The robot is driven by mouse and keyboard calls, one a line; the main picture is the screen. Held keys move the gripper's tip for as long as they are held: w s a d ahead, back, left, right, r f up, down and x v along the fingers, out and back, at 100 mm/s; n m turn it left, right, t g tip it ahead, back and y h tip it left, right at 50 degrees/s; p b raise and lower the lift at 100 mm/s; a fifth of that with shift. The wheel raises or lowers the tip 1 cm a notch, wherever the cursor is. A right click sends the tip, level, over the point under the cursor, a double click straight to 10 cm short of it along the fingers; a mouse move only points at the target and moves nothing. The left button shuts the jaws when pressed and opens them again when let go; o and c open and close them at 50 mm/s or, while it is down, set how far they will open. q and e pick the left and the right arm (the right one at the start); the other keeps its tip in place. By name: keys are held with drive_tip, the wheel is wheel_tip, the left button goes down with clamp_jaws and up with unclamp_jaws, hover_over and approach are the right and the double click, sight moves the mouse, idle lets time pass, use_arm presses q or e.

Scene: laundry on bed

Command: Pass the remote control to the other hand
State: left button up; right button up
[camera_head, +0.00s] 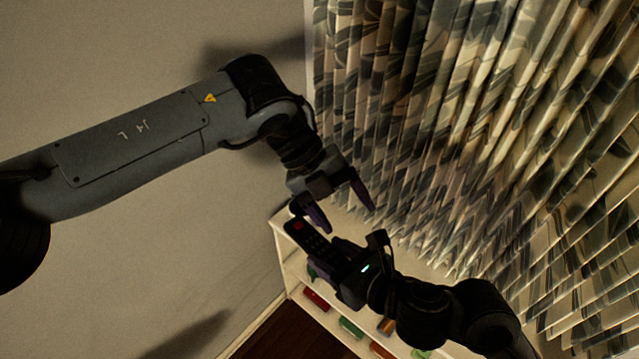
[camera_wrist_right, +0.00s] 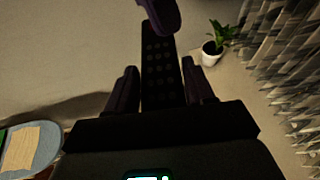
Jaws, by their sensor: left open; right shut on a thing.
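The remote control (camera_head: 308,241) is dark, with a red button near its free end. My right gripper (camera_head: 347,262) is shut on its near part, and the remote sticks out up and left. In the right wrist view the remote (camera_wrist_right: 160,75) stands lengthwise between the two fingers (camera_wrist_right: 160,92), its button rows facing the camera. My left gripper (camera_head: 344,219) is open, just above and right of the remote's free end. One left fingertip (camera_wrist_right: 162,14) covers the remote's far end in the right wrist view; whether it touches cannot be told.
A white shelf (camera_head: 290,262) with several coloured items stands below the grippers. Patterned curtains (camera_head: 450,120) hang on the right. A potted plant (camera_wrist_right: 215,45) shows in the right wrist view, with a rounded board (camera_wrist_right: 42,143) carrying cloth at lower left. Bare wall lies left.

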sight(319, 235)
use_arm(q)
drive_tip(key=a+r+n+t+y, duration=0.3)
drive_tip(key=a+r+n+y, duration=0.1)
drive_tip(key=n+y, duration=0.2)
drive_tip(key=f, duration=1.1)
drive_tip(key=shift+w+f, duration=0.1)
drive_tip(key=shift+w, duration=0.25)
clamp_jaws()
unclamp_jaws()
idle(0.6)
